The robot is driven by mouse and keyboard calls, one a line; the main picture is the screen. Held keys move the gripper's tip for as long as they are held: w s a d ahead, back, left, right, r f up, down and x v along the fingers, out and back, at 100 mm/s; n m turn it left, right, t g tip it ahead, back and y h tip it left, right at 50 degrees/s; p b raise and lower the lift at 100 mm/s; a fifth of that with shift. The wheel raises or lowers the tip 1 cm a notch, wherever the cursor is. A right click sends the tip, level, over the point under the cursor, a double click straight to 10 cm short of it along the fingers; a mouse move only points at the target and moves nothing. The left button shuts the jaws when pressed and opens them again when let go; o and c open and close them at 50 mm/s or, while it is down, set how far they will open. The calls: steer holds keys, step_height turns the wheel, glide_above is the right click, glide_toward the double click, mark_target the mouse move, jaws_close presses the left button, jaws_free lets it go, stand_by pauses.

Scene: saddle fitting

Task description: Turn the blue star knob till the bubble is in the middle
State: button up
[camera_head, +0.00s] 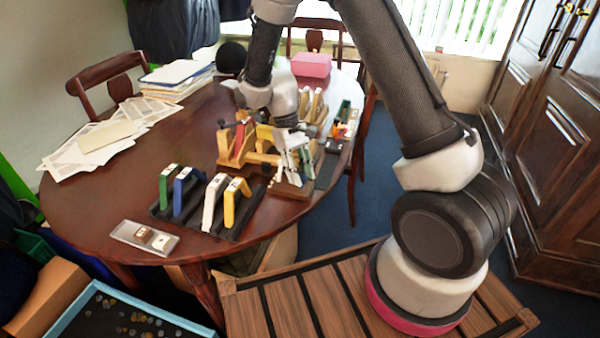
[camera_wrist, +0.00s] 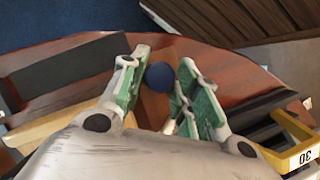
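A dark blue round knob (camera_wrist: 159,77) shows in the wrist view between my two green-padded fingers. Its star shape cannot be made out. My gripper (camera_wrist: 160,88) is open around it, with a gap to the right finger; the left finger lies close to the knob, and I cannot tell whether they touch. In the head view my gripper (camera_head: 294,165) points down at the right side of a wooden fixture (camera_head: 262,158) on the table. The knob is hidden there behind my gripper. No bubble can be made out in either view.
A black rack (camera_head: 222,228) with green, blue, white and yellow clamp-like pieces stands in front of the fixture. A small tray (camera_head: 120,232) lies at the table's front edge. Papers (camera_head: 85,150) cover the left side; a pink box (camera_head: 311,64) stands at the back.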

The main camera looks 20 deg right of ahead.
stand_by(0.3)
steer(key=v, duration=1.2)
stand_by(0.4)
